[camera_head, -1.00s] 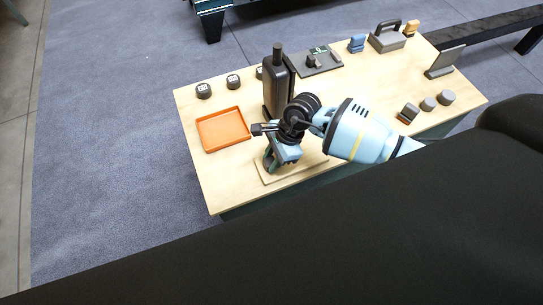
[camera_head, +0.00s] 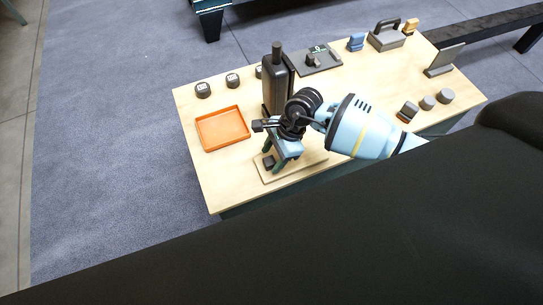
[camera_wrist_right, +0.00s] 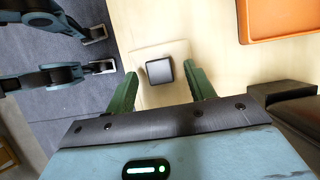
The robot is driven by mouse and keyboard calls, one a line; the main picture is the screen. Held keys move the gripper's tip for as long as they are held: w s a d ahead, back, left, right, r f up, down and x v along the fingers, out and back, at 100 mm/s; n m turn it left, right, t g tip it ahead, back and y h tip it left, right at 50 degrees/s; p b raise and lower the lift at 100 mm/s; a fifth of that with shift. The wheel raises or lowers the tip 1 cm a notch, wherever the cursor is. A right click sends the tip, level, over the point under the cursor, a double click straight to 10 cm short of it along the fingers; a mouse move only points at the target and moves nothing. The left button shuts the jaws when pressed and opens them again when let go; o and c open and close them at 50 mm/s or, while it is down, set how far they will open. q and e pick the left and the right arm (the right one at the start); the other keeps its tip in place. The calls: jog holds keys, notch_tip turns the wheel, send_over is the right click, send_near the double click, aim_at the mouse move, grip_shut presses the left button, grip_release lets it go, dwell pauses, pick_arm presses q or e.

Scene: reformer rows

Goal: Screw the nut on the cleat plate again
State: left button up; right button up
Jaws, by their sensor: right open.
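My right gripper (camera_head: 275,157) is open over a pale, thin board at the table's near edge. In the right wrist view, its two green fingers (camera_wrist_right: 160,90) stand apart. A dark, square-topped piece (camera_wrist_right: 160,70), which looks like the nut, sits on the pale board (camera_wrist_right: 148,52) just beyond the fingertips, between their lines. It is apart from both fingers. The same dark piece (camera_head: 268,162) shows beside the fingers in the head view, and the board (camera_head: 310,164) extends right of it. I cannot see a thread or stud under the piece. My left gripper is not in view.
An orange tray (camera_head: 222,128) lies left of the gripper. A tall dark bottle-like object (camera_head: 276,85) stands close behind it. Several dark round pieces, a dark plate with a knob (camera_head: 315,59), and a grey handled block (camera_head: 387,37) stand along the back.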

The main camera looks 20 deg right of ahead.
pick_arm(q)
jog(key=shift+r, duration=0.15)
pick_arm(e)
jog(key=v, duration=0.6)
jog(key=shift+r, duration=0.35)
jog(key=shift+d+r, duration=0.1)
jog(key=shift+d, duration=0.05)
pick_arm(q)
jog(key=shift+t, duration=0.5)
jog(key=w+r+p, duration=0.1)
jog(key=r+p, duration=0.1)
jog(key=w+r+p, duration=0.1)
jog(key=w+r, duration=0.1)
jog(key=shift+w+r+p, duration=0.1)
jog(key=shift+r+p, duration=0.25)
pick_arm(e)
notch_tip(320, 180, up, 7)
